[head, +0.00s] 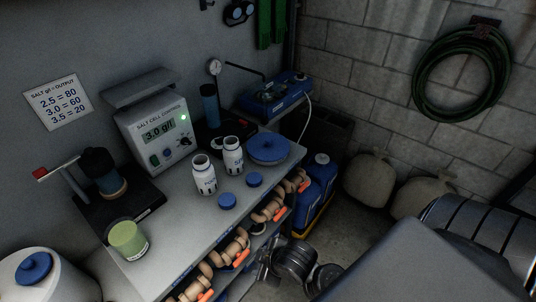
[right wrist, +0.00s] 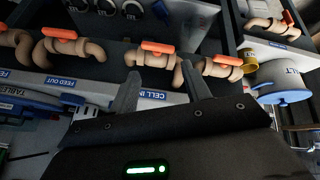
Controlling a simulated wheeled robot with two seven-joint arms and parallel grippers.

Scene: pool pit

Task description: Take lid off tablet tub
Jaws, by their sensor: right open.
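The tablet tub appears to be the round one with a wide blue lid (head: 268,147) at the right end of the bench top. Its lid is on. In the right wrist view, a blue rim (right wrist: 35,98) beside a partly legible "TABLE..." label (right wrist: 15,106) shows at the left edge. My right gripper (right wrist: 160,88) is open, with nothing between its fingers. It faces the pipe shelf below the bench edge. In the head view the right gripper (head: 264,270) is small and dark, low in front of the shelf and apart from the tub. My left gripper is not in view.
Two open white bottles (head: 204,175) and two loose blue caps (head: 227,201) stand near the tub. A blue tester (head: 275,95) is behind it. Pipes with orange handles (head: 241,258) line the shelf below.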

